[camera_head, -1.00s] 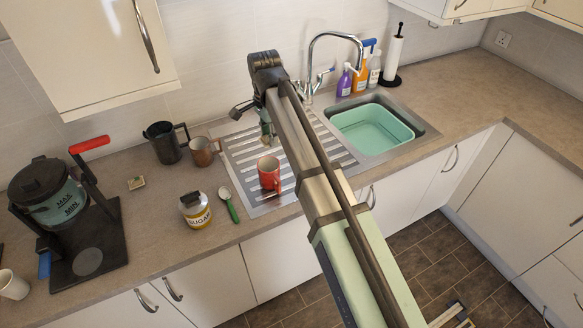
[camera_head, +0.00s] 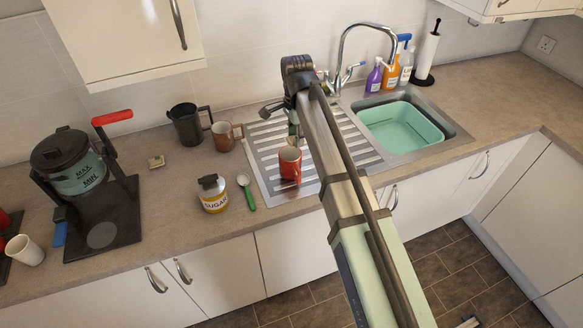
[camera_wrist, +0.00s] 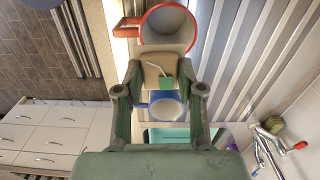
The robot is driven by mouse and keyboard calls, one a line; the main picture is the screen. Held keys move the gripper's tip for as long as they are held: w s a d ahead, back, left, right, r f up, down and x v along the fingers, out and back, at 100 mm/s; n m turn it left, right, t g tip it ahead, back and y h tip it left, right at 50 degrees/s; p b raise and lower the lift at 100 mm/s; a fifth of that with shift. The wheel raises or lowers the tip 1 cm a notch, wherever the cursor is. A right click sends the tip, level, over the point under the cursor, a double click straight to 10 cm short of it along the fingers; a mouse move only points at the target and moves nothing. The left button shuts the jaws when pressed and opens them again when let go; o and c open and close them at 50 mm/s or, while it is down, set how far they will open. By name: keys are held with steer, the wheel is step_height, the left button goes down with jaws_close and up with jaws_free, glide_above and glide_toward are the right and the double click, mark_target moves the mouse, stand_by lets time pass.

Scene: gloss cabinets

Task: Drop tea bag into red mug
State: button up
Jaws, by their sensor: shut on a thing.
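The red mug (camera_head: 289,168) stands upright on the near left part of the metal draining board. In the wrist view the red mug (camera_wrist: 168,28) is at the top, its open mouth facing me and its handle to the left. My gripper (camera_wrist: 158,80) is shut on the beige tea bag (camera_wrist: 158,66), which has a small green tag and a pale string. The tea bag appears beside the mug's rim in that view; its height above the mug is unclear. In the head view my gripper (camera_head: 293,128) is just behind the mug, and the tea bag cannot be made out.
A brown mug (camera_head: 225,137), a dark jug (camera_head: 187,125), a sugar jar (camera_head: 212,195) and a green-handled spoon (camera_head: 246,190) stand or lie left of the draining board. The tap (camera_head: 362,40) and sink basin (camera_head: 400,125) are right. A blue-rimmed round thing (camera_wrist: 166,108) shows between my fingers.

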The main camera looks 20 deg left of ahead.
steer(key=o, duration=0.7)
steer(key=shift+r, duration=0.15)
step_height(320, 180, up, 12)
steer(key=shift+f, duration=0.1)
stand_by(0.5)
